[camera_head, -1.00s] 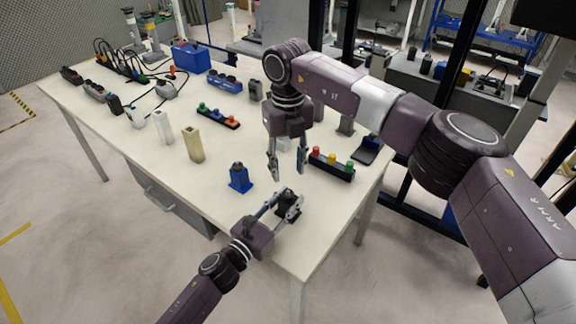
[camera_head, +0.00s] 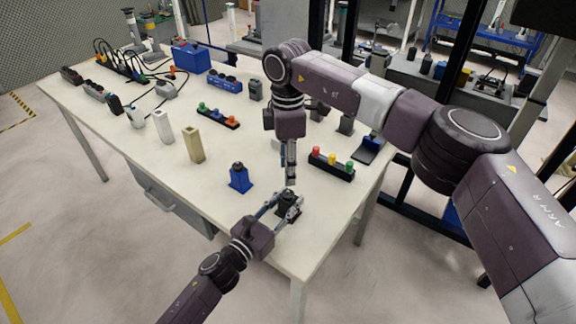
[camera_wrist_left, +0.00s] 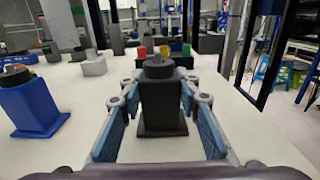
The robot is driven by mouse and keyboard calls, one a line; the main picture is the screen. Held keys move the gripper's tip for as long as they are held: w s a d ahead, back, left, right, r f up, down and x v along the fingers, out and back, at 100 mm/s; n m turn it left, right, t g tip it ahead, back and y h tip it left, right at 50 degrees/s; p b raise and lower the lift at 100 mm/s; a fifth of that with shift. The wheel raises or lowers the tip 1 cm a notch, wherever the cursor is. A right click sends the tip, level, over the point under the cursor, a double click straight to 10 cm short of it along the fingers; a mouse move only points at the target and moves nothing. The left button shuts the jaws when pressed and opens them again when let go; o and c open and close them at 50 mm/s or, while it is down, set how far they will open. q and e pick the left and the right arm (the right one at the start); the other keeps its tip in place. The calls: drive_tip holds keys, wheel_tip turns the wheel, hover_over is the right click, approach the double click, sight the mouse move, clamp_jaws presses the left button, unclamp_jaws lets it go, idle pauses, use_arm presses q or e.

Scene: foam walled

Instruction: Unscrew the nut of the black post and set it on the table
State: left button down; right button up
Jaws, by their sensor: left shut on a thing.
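The black post (camera_head: 289,209) stands upright near the table's front corner; it also shows in the middle of the left wrist view (camera_wrist_left: 162,108). A dark round nut (camera_wrist_left: 158,68) sits on its top. My left gripper (camera_head: 287,207) is shut on the black post, one finger on each side, below the nut. My right gripper (camera_head: 291,180) points straight down just above and behind the post, apart from it in the head view. Its fingers overlap edge-on, so their gap is hidden. The table (camera_head: 250,215) is pale and bare around the post.
A blue post (camera_head: 240,178) with a dark top stands left of the black post. A black strip with red, yellow and green buttons (camera_head: 333,168) lies behind and right. A beige block (camera_head: 194,146) stands farther left. Bare table lies between the blue post and front edge.

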sight(288, 191)
drive_tip(key=m, duration=0.4)
drive_tip(key=shift+f, duration=4.05)
